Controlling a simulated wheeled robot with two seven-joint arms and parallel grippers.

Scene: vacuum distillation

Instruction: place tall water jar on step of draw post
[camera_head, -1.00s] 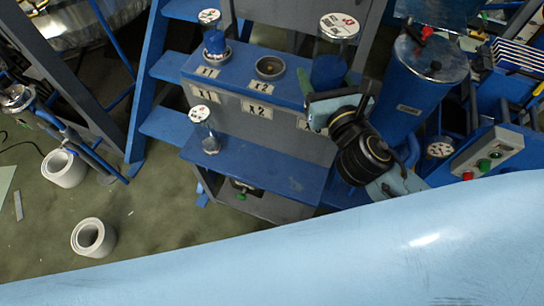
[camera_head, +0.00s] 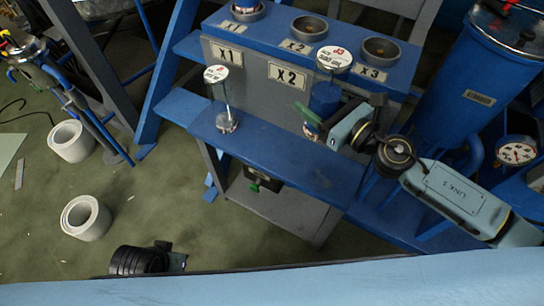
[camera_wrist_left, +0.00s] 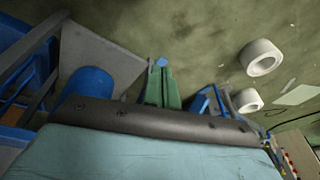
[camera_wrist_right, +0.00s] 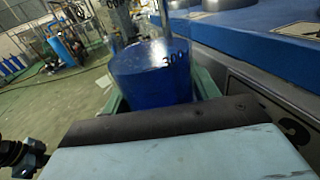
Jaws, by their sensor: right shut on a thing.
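The tall water jar (camera_head: 324,97) has deep blue contents and a white round lid with red marks. My right gripper (camera_head: 322,114) is shut on it and holds it roughly upright before the draw post's (camera_head: 245,70) grey face, over the right part of the blue step (camera_head: 270,143). I cannot tell whether its base touches the step. In the right wrist view the jar (camera_wrist_right: 150,72) sits between the green fingers. A smaller clear jar (camera_head: 222,98) stands on the step's left part. My left gripper (camera_wrist_left: 162,88) has its green fingers together and empty, low over the floor.
Round sockets (camera_head: 309,27) line the post's top; the leftmost holds a vessel, the other two look empty. A large blue tank (camera_head: 470,95) and a gauge (camera_head: 516,152) stand at right. White rolls (camera_head: 86,217) lie on the floor. The step between the jars is clear.

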